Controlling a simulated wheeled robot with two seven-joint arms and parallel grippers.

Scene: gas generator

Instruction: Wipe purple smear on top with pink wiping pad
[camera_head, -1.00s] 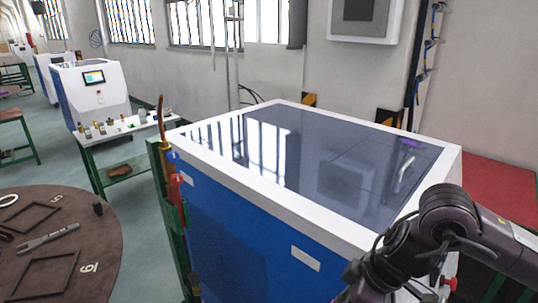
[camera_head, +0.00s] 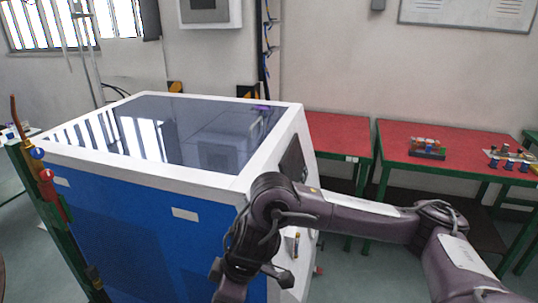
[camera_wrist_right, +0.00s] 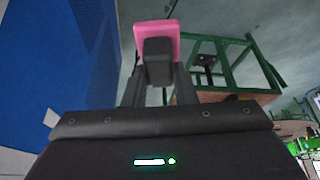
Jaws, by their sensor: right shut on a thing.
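The machine is a large cabinet with a blue side (camera_head: 140,235), a white top frame (camera_head: 215,182) and a glossy dark top panel (camera_head: 190,135). A small purple smear (camera_head: 262,107) lies at the far right corner of that panel. In the right wrist view my right gripper (camera_wrist_right: 155,55) is shut on the pink wiping pad (camera_wrist_right: 157,29). The pad is beside the blue side, apart from the smear. In the head view my right arm crosses in front of the machine; the gripper and pad are out of that frame. My left gripper is not in view.
Red-topped tables (camera_head: 340,130) stand to the right, one with a small tray of parts (camera_head: 427,148). A green post (camera_head: 45,215) with coloured bottles stands at the machine's left corner. A green frame (camera_wrist_right: 225,62) shows beyond the pad.

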